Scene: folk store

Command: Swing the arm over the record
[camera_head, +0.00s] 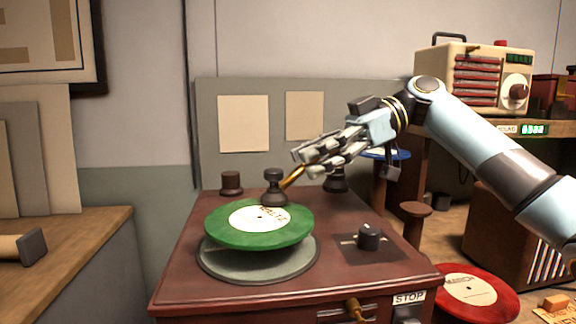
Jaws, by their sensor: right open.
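A green record (290,232) with a pale label lies above the grey platter (219,264) on a red-brown player cabinet (190,283). A short gold arm (291,178) slants up from a dark knob-shaped piece (273,185) behind the record, and its upper end passes behind my right gripper's fingers. My right gripper (306,164) is open, its fingertips at the gold arm's upper end. I cannot tell whether they touch it. A dark post (336,181) stands just behind the gripper. My left gripper is out of view.
A dark knob (368,236) sits on the cabinet's right, and another dark post (231,183) at its back left. A STOP label (409,298) and a brass handle (354,309) are at the front. A red record (477,292) lies lower right. A grey panel (270,169) stands behind.

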